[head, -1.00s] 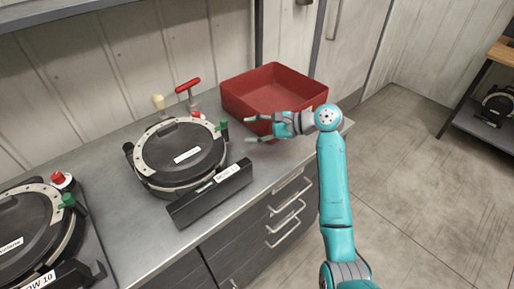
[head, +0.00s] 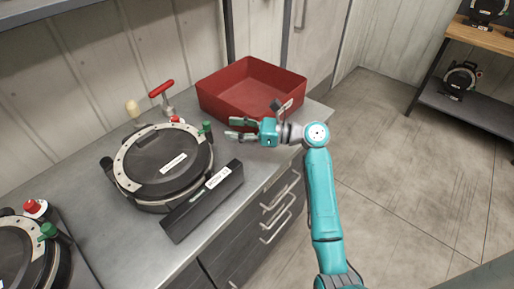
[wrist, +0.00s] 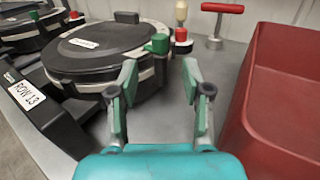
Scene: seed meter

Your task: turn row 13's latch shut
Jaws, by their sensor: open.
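The row 13 meter (head: 165,165) is a round black-lidded unit with a pale rim on the steel counter. Its front bar carries a label reading ROW 13 (wrist: 27,96) in the wrist view. A green-handled latch (head: 206,129) stands upright at the lid's right edge; it also shows in the wrist view (wrist: 158,43). My gripper (head: 236,129) is open and empty just right of the latch. In the wrist view my fingertips (wrist: 160,72) spread apart, with the green handle ahead between them and clear space around it. No contact shows.
A red bin (head: 250,90) stands behind and right of my gripper, close to it in the wrist view. A red T-handle (head: 162,90) and a cream knob (head: 132,108) rise behind the meter. Another meter (head: 30,250) sits at the left.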

